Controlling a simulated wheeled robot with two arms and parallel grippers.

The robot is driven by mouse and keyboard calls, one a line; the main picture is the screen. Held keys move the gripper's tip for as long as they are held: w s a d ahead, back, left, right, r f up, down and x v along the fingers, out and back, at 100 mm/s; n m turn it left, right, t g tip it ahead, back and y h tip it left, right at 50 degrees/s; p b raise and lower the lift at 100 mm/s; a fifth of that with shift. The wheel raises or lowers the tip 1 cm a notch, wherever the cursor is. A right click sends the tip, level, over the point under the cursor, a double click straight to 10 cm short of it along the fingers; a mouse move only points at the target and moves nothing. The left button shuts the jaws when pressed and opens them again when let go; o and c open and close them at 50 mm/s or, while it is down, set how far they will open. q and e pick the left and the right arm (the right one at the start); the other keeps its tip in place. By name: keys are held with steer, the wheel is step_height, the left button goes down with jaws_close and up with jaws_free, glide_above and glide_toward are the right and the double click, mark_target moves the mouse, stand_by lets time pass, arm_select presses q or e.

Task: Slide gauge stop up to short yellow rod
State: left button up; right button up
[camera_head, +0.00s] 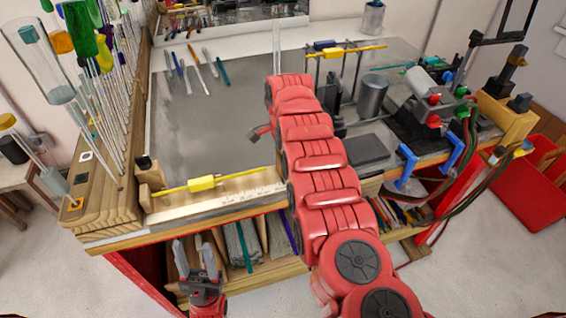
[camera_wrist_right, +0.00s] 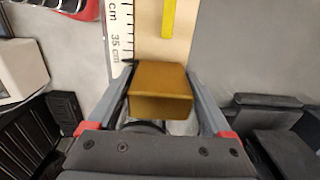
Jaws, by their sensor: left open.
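The short yellow rod (camera_head: 235,176) lies along the wooden gauge board (camera_head: 215,203), above its ruler scale. A yellow piece sits around its middle. In the right wrist view the rod's end (camera_wrist_right: 168,17) points at the brass-coloured gauge stop (camera_wrist_right: 160,85), with a strip of bare wood between them. My right gripper (camera_wrist_right: 160,75) has a finger against each side of the stop. In the head view the stop and right gripper are hidden behind my red right arm. My left gripper (camera_head: 196,258) is open and empty, low in front of the bench.
A wooden rack (camera_head: 98,200) with several upright glass rods stands at the left. Loose rods lie at the back of the grey bench top (camera_head: 205,120). A stand holds another yellow rod (camera_head: 362,47). A burner-like device (camera_head: 425,88) and blue clamps (camera_head: 407,165) are at right.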

mark_target(270, 176)
jaws_close()
steer(key=a+b, duration=0.1)
steer(key=a, duration=0.1)
steer(key=s+a+b, duration=0.1)
steer(key=a, duration=0.1)
steer(key=shift+s, duration=0.1)
stand_by(0.4)
steer(key=shift+o, duration=1.8)
jaws_free()
